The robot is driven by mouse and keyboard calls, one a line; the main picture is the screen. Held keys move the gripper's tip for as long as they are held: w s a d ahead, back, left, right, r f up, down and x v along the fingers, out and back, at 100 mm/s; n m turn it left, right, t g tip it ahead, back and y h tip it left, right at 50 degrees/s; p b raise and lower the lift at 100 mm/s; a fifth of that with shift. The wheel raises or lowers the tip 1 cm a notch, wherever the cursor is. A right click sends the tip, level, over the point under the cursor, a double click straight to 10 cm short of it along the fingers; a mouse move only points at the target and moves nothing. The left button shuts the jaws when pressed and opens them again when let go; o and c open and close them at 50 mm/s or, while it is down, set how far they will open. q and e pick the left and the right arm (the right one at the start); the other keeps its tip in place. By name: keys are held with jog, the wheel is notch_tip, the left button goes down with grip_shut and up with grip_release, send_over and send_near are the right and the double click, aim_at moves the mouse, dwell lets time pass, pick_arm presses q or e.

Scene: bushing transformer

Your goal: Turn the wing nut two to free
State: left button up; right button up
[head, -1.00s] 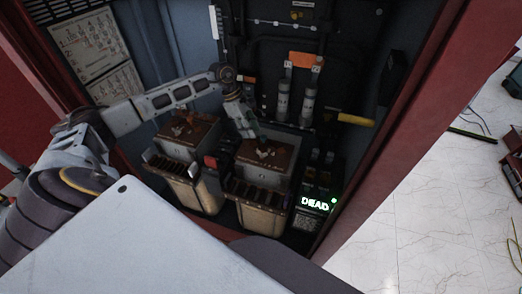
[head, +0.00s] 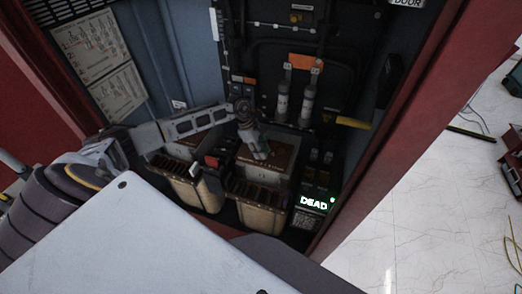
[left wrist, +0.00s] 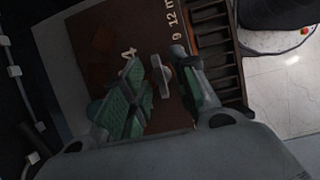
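My left gripper (head: 260,154) points down over the brown top of the right-hand box (head: 281,158) in the cabinet. In the left wrist view its two green-padded fingers (left wrist: 160,72) are apart. A small grey wing nut (left wrist: 161,78) stands between them on the brown plate (left wrist: 112,20), closer to the right finger; I cannot tell whether it touches. The plate has white markings, a "4" and a "12 m" among them. In the head view the gripper hides the wing nut. My right gripper is not in view.
A second box (head: 185,185) stands to the left, partly under my left arm. Two grey cylinders (head: 307,105) with an orange link (head: 305,62) rise behind. A yellow handle (head: 353,123) and a lit "DEAD" display (head: 313,203) are at the right. The red cabinet edge (head: 390,145) bounds the right side.

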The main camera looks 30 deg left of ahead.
pick_arm(q)
jog(key=shift+f, duration=0.15)
grip_shut()
